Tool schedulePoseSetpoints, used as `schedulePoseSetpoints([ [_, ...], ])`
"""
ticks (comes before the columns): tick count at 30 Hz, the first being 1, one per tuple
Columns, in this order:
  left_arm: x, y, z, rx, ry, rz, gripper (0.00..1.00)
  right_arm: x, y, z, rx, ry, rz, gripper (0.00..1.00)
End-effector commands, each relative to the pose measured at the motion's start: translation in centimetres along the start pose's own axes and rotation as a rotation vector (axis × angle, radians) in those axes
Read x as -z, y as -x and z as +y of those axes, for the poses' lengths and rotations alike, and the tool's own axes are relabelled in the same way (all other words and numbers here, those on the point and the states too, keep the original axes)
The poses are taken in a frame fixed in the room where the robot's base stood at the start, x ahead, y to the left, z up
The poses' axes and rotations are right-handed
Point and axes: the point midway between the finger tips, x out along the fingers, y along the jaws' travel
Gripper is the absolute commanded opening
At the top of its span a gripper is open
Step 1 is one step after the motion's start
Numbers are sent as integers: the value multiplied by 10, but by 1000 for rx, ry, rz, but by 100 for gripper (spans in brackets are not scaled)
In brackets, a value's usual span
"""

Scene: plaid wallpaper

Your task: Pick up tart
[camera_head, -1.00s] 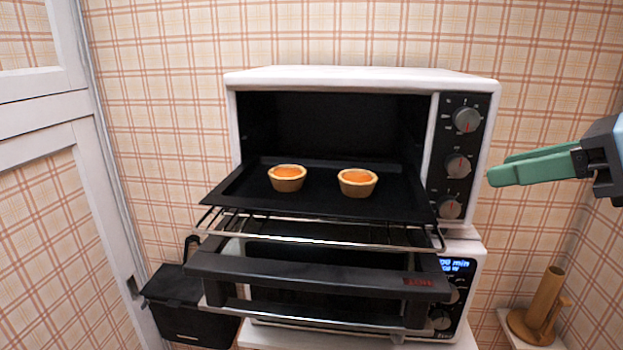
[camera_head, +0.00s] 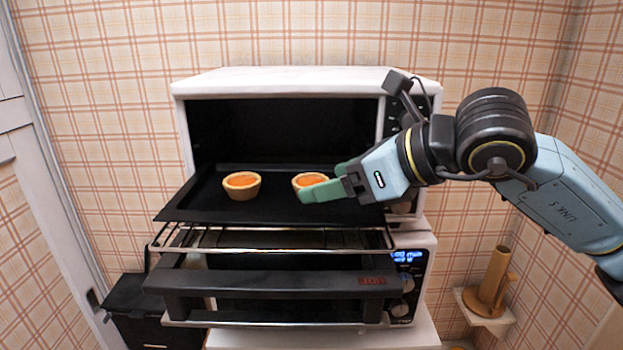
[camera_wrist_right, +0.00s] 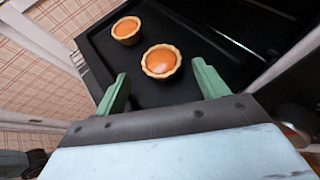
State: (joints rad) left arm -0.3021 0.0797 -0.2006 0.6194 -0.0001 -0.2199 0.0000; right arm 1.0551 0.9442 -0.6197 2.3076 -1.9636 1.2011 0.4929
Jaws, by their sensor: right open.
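Two tarts with orange filling sit on a black baking tray (camera_head: 281,211) pulled partly out of the oven. The left tart (camera_head: 242,186) stands clear; it also shows in the right wrist view (camera_wrist_right: 126,30). The right tart (camera_head: 309,181) is partly hidden behind my right gripper in the head view. My right gripper (camera_head: 322,187) is open with green fingers. In the right wrist view, the right tart (camera_wrist_right: 161,61) lies ahead of the open fingers (camera_wrist_right: 160,84), roughly centred between them, and I see no grip on it. My left gripper is not in view.
The white toaster oven (camera_head: 300,80) stands open, its knobs partly behind my right arm. A wire rack (camera_head: 270,239) and the dark door handle (camera_head: 265,283) lie below the tray. A second oven sits underneath. A brown holder (camera_head: 493,285) stands on a shelf at right.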

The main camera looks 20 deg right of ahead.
Motion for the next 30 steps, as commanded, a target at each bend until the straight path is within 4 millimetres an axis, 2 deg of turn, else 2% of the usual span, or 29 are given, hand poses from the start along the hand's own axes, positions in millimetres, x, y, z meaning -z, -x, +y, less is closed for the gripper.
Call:
schedulePoseSetpoints([
  [2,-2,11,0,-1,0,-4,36,-5,-11,-2,-3,-3,2,73],
  [6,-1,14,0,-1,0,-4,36,-3,-27,-2,-2,-3,0,73],
  [14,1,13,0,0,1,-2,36,-1,-31,-3,0,-1,0,73],
  [17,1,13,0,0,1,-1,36,-2,-31,-3,0,-2,0,62],
  [25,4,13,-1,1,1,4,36,-2,-31,-3,0,-2,-1,27],
  [30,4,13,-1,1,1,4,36,-2,-31,-3,0,-1,-1,26],
])
